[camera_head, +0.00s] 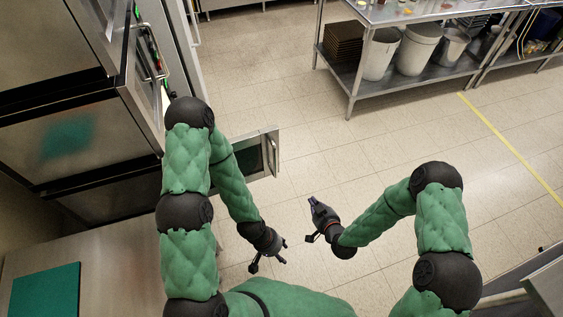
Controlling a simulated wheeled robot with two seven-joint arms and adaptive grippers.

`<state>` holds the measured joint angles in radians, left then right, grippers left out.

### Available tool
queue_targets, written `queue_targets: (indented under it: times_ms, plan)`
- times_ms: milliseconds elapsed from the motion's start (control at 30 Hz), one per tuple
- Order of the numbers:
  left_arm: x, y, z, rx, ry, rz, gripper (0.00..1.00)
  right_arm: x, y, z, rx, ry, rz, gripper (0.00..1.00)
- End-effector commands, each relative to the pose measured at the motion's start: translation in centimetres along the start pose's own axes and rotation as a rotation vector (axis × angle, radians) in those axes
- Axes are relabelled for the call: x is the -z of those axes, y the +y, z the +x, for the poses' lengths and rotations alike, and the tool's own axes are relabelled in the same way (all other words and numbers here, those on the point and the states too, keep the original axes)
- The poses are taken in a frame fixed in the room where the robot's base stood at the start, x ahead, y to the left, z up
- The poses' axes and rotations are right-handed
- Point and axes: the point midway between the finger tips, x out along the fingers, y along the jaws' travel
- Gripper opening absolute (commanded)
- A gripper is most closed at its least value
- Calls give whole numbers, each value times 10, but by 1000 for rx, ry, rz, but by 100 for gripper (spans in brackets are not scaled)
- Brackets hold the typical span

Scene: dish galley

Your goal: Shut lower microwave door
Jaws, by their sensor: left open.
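The lower microwave door (268,154) stands open on the left side, sticking out from the stacked steel units past my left arm. It has a dark inner panel and a metal frame with a handle near its outer edge. My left arm hides part of the door and its hinge side. My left gripper (281,253) is open and empty, below the door in the picture and apart from it. My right gripper (316,212) is to the right of the left one, also clear of the door; its finger gap is too small to tell.
Stacked steel units (60,130) fill the left, with another handled door above. A steel counter (110,270) bears a green mat (46,292). A steel shelf rack (350,75) with bins stands at the upper right. The tiled floor between is clear.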

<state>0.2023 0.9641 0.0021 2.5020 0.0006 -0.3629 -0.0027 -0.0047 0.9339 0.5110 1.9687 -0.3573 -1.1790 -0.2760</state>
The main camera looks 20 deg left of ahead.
Motion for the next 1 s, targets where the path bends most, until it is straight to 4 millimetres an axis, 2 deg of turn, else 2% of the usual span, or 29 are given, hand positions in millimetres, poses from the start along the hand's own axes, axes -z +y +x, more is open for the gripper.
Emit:
queue_targets:
  times_ms: [33,100,300,433,567,1000]
  plan:
    - [0,-2,5,0,-1,0,49,11,-13,10,27,92,-53,0]
    - [-1,-3,8,0,-2,0,49,29,-29,16,55,213,-113,0]
    - [0,-5,13,0,-2,0,49,58,-57,15,99,425,-200,0]
    - [0,-5,14,0,-2,0,49,65,-63,17,106,464,-213,0]
    - [0,-6,16,0,-2,0,49,71,-65,29,107,468,-215,0]
    - [0,-11,30,0,-2,0,49,104,-76,101,105,464,-212,0]
